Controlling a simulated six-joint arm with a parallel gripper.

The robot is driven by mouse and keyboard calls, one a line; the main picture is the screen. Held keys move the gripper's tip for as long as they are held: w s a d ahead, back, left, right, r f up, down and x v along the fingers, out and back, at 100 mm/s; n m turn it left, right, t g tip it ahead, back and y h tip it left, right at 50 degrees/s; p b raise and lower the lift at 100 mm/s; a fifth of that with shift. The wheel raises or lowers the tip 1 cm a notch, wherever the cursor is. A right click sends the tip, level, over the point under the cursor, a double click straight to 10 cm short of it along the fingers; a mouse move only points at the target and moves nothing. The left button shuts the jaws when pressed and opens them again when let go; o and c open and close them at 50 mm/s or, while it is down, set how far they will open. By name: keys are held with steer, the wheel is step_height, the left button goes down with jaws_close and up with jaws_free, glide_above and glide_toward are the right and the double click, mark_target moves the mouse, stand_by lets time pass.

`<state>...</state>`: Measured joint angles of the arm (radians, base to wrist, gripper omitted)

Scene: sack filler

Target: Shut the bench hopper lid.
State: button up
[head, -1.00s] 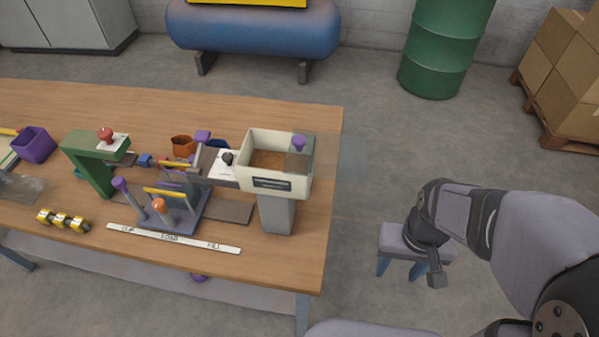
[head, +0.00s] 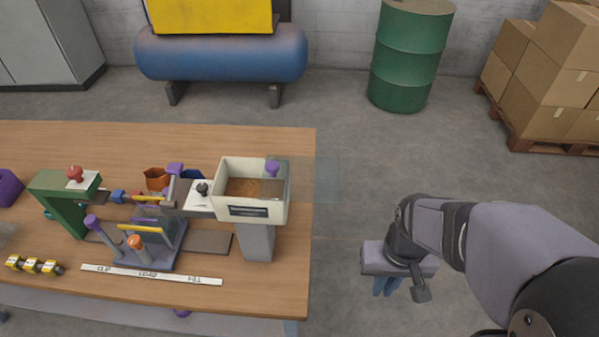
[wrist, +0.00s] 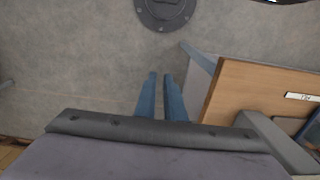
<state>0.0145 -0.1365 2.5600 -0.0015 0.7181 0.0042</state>
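The bench hopper (head: 252,210) is a cream open-topped box on a grey post near the bench's right end, with brown material inside. Its lid (head: 315,180) looks like a clear flat panel. It covers the hopper's right part and sticks out to the right past the bench edge, leaving the left part uncovered. A purple knob (head: 272,168) stands at the lid's left end. My gripper (head: 385,288) is to the right of the bench, over open floor, apart from the lid. Its blue fingers show a gap with nothing between them in the wrist view (wrist: 160,77).
The wooden bench (head: 150,285) holds a green press (head: 65,200), a fixture with purple and orange knobs, a marked white strip (head: 150,275) and yellow-black pieces. A green drum (head: 410,55), blue tank (head: 220,52) and stacked boxes (head: 555,60) stand behind. Floor right of the bench is clear.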

steer(key=d+f+m, duration=0.1)
steer(key=d, duration=0.1)
steer(key=s+d+f+m+g+b, duration=0.1)
steer(key=d+f, duration=0.1)
steer(key=s+d+f+m+b, duration=0.1)
steer(key=d+f+m, duration=0.1)
steer(key=shift+s+d+f+g+y, duration=0.15)
steer(key=shift+d+f+g+y, duration=0.15)
steer(key=shift+d+y, duration=0.1)
jaws_close()
steer(key=w+a+r+m+t+y, duration=0.2)
steer(key=w+a+r+m+y, duration=0.3)
steer(key=w+m+y, duration=0.4)
steer(key=w+a+r+m+t+y, duration=0.1)
steer(key=w+a+r+m+y, duration=0.1)
steer(key=r, duration=0.7)
steer(key=w+a+r+m+t+y, duration=0.1)
steer(key=w+a+r+m+y, duration=0.2)
steer(key=r, duration=0.7)
steer(key=a+m+y, duration=0.1)
steer(key=a+y, duration=0.1)
steer(key=y, duration=0.1)
steer(key=shift+m+t+b, duration=0.35)
steer(key=shift+m+t, duration=0.05)
steer(key=shift+a, duration=0.1)
